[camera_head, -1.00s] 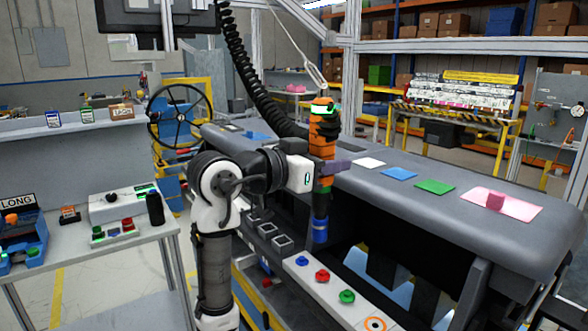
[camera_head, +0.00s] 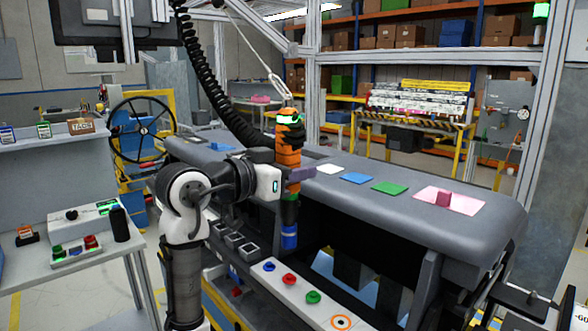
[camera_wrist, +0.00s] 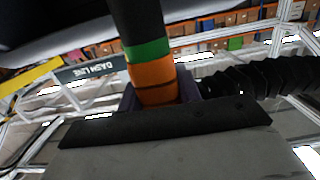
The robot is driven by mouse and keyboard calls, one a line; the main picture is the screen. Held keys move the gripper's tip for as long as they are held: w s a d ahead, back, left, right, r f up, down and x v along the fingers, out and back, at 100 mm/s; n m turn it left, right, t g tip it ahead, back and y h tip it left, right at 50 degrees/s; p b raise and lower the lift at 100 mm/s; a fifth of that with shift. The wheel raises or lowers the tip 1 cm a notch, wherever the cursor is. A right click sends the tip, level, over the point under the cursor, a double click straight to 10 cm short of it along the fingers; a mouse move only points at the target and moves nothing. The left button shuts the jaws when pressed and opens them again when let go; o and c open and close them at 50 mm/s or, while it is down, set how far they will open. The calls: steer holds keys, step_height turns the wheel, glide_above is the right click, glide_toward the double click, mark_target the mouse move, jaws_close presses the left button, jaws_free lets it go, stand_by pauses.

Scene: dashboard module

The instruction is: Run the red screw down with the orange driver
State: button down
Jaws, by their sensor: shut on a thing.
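My gripper (camera_head: 296,176) is shut on the orange driver (camera_head: 288,152), which hangs upright from a cable hook with its blue tip downward. In the wrist view the driver's orange body (camera_wrist: 154,84) sits between the jaws, with a green band and dark section beyond. The red screw (camera_head: 289,279) stands on the white strip (camera_head: 330,310) at the front of the dashboard module. It is between a blue screw (camera_head: 269,266) and a green screw (camera_head: 313,297). The driver's blue tip is above the strip, apart from the red screw.
A black coiled hose (camera_head: 205,80) hangs behind the driver. A side table (camera_head: 75,270) with a button box stands at the left.

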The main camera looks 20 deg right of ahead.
mark_target(284, 217)
steer(key=shift+f+b, duration=2.1)
steer(key=shift+f, duration=1.1)
steer(key=shift+s+f+b, duration=0.1)
steer(key=shift+f+b, duration=0.3)
steer(key=shift+f, duration=0.95)
stand_by(2.7)
steer(key=shift+r, duration=0.1)
